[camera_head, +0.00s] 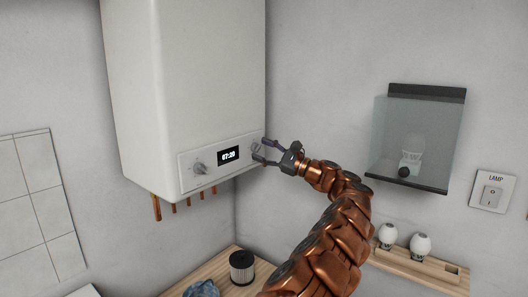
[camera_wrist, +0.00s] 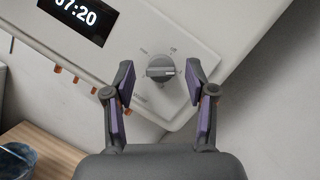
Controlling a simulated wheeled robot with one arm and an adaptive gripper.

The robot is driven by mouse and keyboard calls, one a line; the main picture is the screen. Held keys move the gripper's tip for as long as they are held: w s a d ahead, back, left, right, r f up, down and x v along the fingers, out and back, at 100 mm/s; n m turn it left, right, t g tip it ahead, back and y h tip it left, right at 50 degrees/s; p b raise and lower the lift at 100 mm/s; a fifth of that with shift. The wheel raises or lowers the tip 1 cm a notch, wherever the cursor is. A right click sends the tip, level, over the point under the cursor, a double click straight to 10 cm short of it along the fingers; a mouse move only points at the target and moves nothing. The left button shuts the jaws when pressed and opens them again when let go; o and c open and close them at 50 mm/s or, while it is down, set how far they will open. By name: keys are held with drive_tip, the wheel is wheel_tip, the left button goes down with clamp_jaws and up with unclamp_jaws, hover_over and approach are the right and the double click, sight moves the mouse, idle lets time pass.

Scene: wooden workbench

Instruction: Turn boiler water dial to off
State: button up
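The boiler (camera_head: 188,80) is a white wall unit with a control panel at its lower front. A grey dial (camera_head: 200,168) is on the left of the panel, beside the display (camera_head: 228,155) reading 07:20. A second dial (camera_head: 257,148) at the panel's right end is partly hidden by my gripper (camera_head: 259,151). In the wrist view this right dial (camera_wrist: 160,70) lies ahead, between and beyond the fingertips of my gripper (camera_wrist: 159,82). The fingers are open on either side, apart from the dial.
Copper pipes (camera_head: 157,208) hang under the boiler. A glass-fronted lamp case (camera_head: 418,135) and a lamp switch (camera_head: 492,192) are on the right wall. Bulbs stand on a wooden shelf (camera_head: 440,276). A black cylinder (camera_head: 242,267) stands on the workbench below.

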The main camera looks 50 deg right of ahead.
drive_tip(key=v, duration=1.2)
idle(0.3)
